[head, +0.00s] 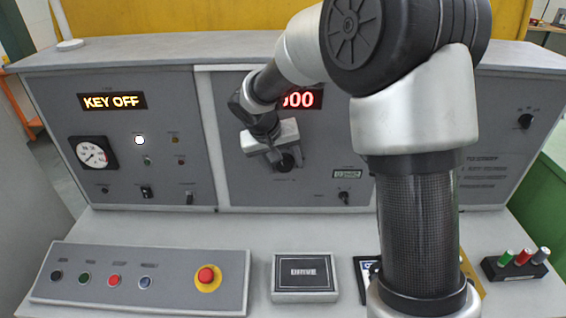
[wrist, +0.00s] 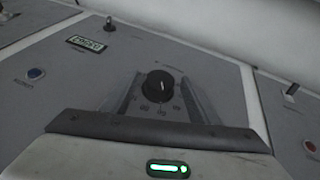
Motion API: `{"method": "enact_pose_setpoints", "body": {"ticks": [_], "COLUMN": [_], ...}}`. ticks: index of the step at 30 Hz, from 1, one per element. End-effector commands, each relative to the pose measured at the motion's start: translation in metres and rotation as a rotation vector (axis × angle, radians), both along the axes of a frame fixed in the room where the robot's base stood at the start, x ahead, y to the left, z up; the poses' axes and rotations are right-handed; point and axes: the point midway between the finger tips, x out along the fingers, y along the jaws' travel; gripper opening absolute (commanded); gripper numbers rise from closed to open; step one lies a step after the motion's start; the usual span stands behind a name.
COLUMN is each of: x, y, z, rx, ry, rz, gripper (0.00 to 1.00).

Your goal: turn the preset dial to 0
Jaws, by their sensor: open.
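The preset dial is a round black knob (wrist: 158,85) on the grey centre panel, with a white pointer line and small marks around it. In the head view the dial (head: 287,164) is partly covered by my gripper (head: 284,158). My gripper is open, with one finger on each side of the dial; it also shows in the wrist view (wrist: 158,96). A gap shows between each finger and the knob, so they look apart. The red display (head: 302,99) above is partly hidden by my arm; its visible digits end in 00.
A KEY OFF display (head: 112,101) and a gauge (head: 93,153) are on the left panel. A small counter (head: 347,174) and a toggle switch (head: 344,197) sit right of the dial. A red emergency button (head: 207,277) and a DRIVE box (head: 304,274) are on the desk below.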

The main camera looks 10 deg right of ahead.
Motion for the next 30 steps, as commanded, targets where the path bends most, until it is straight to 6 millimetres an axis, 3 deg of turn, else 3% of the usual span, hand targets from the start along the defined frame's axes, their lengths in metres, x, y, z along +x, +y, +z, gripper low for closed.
{"method": "enact_pose_setpoints", "body": {"ticks": [9,16,30], "x": [0.0009,0.0009,0.0019], "y": [-0.0008,-0.0007,0.0044], "z": [-0.0022,-0.0019,-0.0072], "rx": [0.000,0.000,-0.113], "ry": [0.000,0.000,0.011], "rz": [0.000,0.000,0.005], "gripper": [0.53,0.14,0.14]}}
